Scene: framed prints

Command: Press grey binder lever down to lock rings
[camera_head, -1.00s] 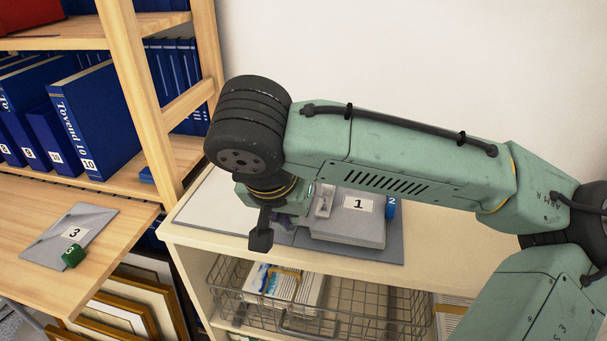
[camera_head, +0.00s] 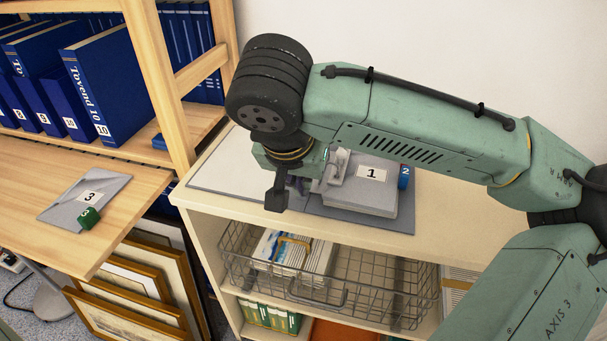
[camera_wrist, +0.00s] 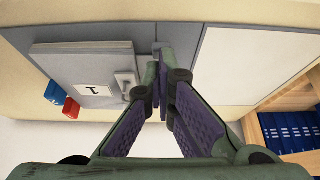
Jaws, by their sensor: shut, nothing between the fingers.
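The grey binder (camera_head: 405,222) lies open on the top of the low cabinet, with a grey block labelled 1 (camera_head: 360,190) on it. A pale metal lever piece (camera_head: 337,167) stands at the block's left edge. In the wrist view the lever piece (camera_wrist: 125,86) shows beside the label 1, just left of my fingers. My gripper (camera_wrist: 162,62) is shut and empty, its purple-padded fingers together over the grey binder near the lever. In the head view my wrist hides most of the fingers, and I cannot tell whether they touch the lever.
A blue item labelled 2 (camera_head: 404,177) stands behind the block. A wire basket (camera_head: 355,280) with papers sits on the shelf below. At left, a wooden desk (camera_head: 50,175) holds a grey folder labelled 3 (camera_head: 75,208). Blue binders (camera_head: 105,90) fill the shelves behind.

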